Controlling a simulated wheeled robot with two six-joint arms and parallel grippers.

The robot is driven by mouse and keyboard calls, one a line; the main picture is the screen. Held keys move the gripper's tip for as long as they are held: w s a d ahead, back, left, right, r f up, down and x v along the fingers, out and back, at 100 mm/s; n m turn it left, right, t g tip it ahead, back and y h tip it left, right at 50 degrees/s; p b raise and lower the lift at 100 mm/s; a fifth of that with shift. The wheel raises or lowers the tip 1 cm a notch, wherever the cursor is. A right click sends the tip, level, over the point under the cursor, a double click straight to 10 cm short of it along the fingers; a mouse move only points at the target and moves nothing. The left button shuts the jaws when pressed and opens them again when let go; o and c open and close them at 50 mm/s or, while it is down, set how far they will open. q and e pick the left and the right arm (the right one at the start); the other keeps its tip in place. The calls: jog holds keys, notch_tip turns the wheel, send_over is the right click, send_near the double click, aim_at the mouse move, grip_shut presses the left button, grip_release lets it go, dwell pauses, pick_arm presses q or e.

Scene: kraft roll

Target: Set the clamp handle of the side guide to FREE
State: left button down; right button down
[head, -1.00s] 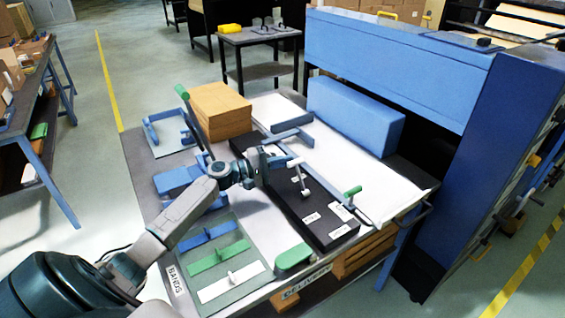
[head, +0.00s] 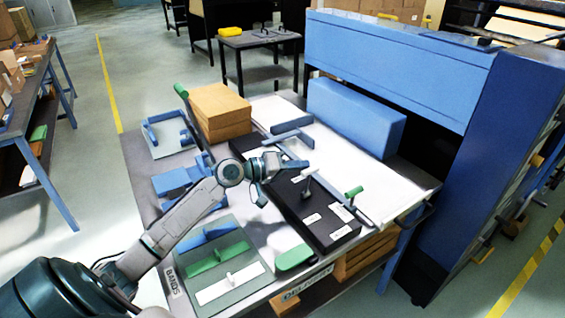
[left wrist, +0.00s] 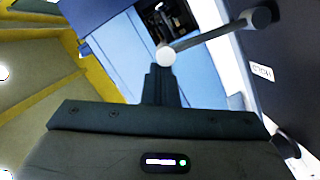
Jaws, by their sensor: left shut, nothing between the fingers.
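The clamp handle (head: 307,188) is a short grey lever standing on a long black block (head: 325,232) with several white labels. In the left wrist view the lever (left wrist: 212,34) runs from a dark round pivot to a white ball end (left wrist: 165,55). A label (left wrist: 262,73) beside it seems to read HOLD. My left gripper (head: 306,169) is above the block, near the handle's upper end. In the left wrist view its fingers (left wrist: 160,78) are shut and empty, with the white ball just past their tips. I cannot tell whether they touch. My right gripper is not in view.
A grey rail with a green knob (head: 353,191) runs beside the block over a white sheet (head: 350,165). A blue bar (head: 355,115) lies at the back.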

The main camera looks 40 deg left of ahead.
pick_arm(q)
jog(key=shift+s+d+m, duration=0.35)
jog(key=shift+d+m, duration=0.45)
jog(key=shift+d, duration=0.1)
jog(key=shift+s+d+f+m+y, duration=0.2)
jog(key=shift+d+m, duration=0.1)
jog(key=shift+d, duration=0.25)
jog(key=shift+s+d+f+m+y, duration=0.15)
jog(key=shift+s+d+m, duration=0.15)
jog(key=shift+d, duration=0.2)
jog(key=shift+s+d+f+m+y, duration=0.15)
jog(key=shift+d+m, duration=0.15)
jog(key=shift+d, duration=0.25)
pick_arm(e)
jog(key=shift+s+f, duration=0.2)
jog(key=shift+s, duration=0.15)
pick_arm(q)
jog(key=shift+f, duration=0.1)
jog(key=shift+s, duration=0.1)
